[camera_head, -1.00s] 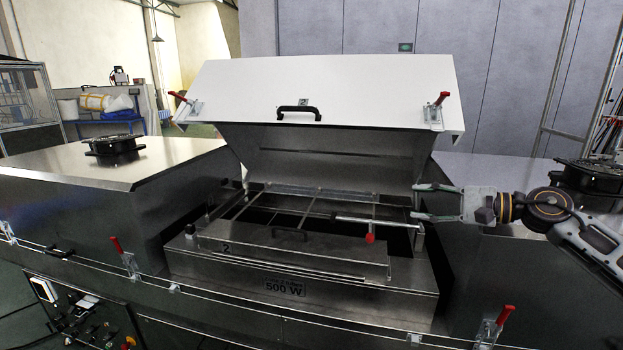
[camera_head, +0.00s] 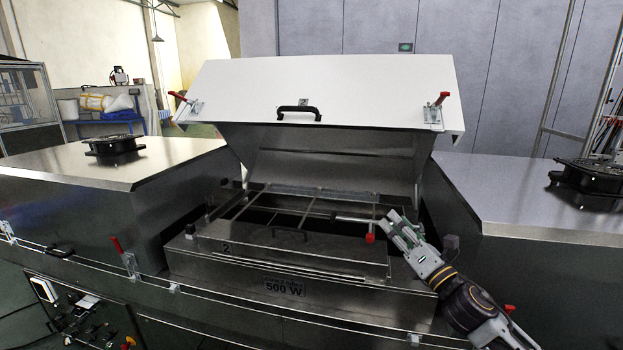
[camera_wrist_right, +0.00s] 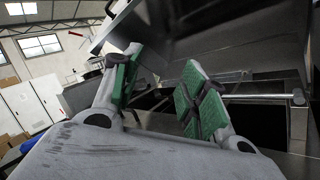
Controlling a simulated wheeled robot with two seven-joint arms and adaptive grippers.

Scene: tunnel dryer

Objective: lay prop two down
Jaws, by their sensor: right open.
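A slim grey rod (camera_head: 352,218), which looks like prop two, lies nearly flat across the right part of the dryer's open bay. Its right end is hidden by or close to my right gripper (camera_head: 388,222). That gripper is open, pointing up and left at the bay's right side. In the right wrist view, its green-padded fingers (camera_wrist_right: 162,62) stand apart with nothing between them. A metal bar (camera_wrist_right: 262,97) shows to their right, outside the jaws. The white lid (camera_head: 340,85) stands raised above the bay. My left gripper is not in view.
A red knob (camera_head: 370,238) sits at the bay's front right. The front panel (camera_head: 210,262) is marked 2 and 500 W. Steel housings (camera_head: 100,185) flank the bay, each with a black fan unit (camera_head: 113,146). Red-handled clamps (camera_head: 128,260) line the front edge.

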